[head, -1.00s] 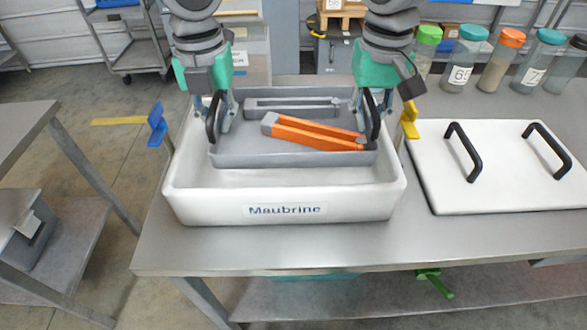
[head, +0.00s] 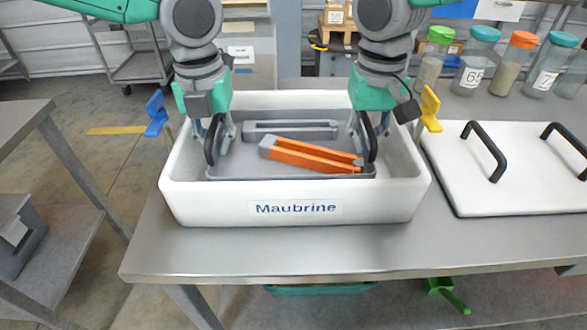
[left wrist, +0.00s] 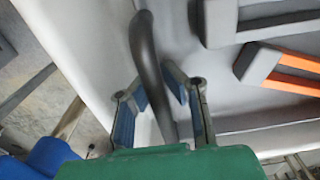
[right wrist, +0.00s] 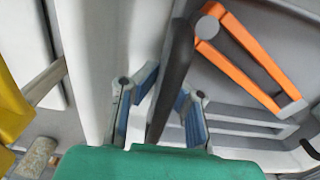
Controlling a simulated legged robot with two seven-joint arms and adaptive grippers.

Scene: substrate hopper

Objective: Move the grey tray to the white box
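The grey tray (head: 225,172) lies inside the white box (head: 240,206) labelled Maubrine, low between its walls. It has a black handle at each end and carries an orange-and-grey tool (head: 310,157) and a grey one (head: 290,130). My left gripper (head: 213,140) is at the left handle (left wrist: 150,60); in the left wrist view its fingers (left wrist: 160,90) stand apart on either side of it. My right gripper (head: 368,135) is at the right handle (right wrist: 177,70); in the right wrist view its fingers (right wrist: 165,95) also stand apart around it. The tray's underside is hidden.
The box stands on a steel table (head: 300,250). A white lid (head: 520,180) with two black handles lies to the right, close to the box. Several jars (head: 475,62) with coloured caps stand behind it. A blue clip (head: 155,113) and a yellow clip (head: 430,108) flank the box.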

